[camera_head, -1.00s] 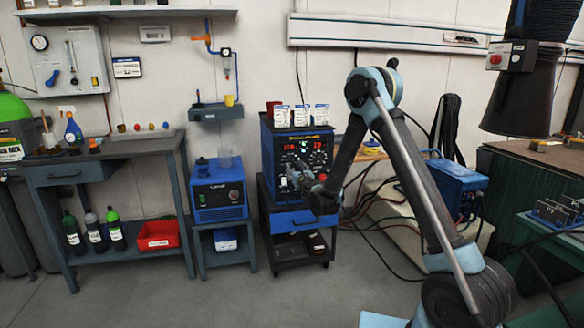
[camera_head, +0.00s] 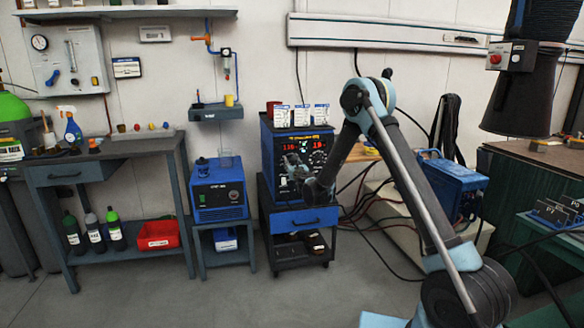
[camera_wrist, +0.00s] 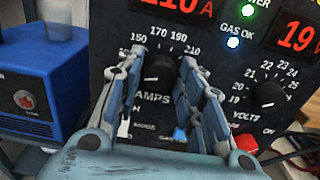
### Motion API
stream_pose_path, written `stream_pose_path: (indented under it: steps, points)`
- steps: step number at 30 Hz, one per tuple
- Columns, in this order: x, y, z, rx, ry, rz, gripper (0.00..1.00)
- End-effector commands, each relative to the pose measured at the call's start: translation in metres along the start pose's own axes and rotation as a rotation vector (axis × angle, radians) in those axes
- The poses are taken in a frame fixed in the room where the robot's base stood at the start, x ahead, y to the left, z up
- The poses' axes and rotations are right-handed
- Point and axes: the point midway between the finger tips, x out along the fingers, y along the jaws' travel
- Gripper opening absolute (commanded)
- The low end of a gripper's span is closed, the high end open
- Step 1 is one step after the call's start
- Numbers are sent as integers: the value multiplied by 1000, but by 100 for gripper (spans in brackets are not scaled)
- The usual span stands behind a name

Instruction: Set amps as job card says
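The welder (camera_head: 265,150) stands on a dark cart, its front panel partly hidden by my gripper (camera_head: 297,165). In the wrist view the AMPS knob (camera_wrist: 158,68) is a black dial with a white mark, ringed by numbers including 150, 170, 190 and 210. My gripper (camera_wrist: 163,62) is open, with one finger on each side of this knob; whether they touch it is unclear. The red amps display (camera_wrist: 180,7), cut off at the top, seems to read 110 A. Three white cards (camera_head: 301,115) stand on the welder; their writing is too small to read.
The VOLTS knob (camera_wrist: 268,94) is right of my gripper, below a red display (camera_wrist: 300,36) showing 19. A green POWER light and pale GAS OK light are lit. A blue unit (camera_head: 218,190) stands left of the welder. Cables hang to the right.

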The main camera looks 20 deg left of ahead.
Motion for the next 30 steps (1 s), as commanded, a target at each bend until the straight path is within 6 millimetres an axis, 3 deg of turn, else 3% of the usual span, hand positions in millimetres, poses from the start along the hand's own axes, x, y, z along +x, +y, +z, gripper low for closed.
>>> stream_pose_path:
  steps: [1, 3, 17, 30]
  points:
    - [0, 0, 0, 0, 0, 0, 15]
    - [0, 0, 0, 0, 0, 0, 5]
    - [0, 1, 0, 77, 0, 2, 5]
    - [0, -1, 0, 441, 0, 2, 5]
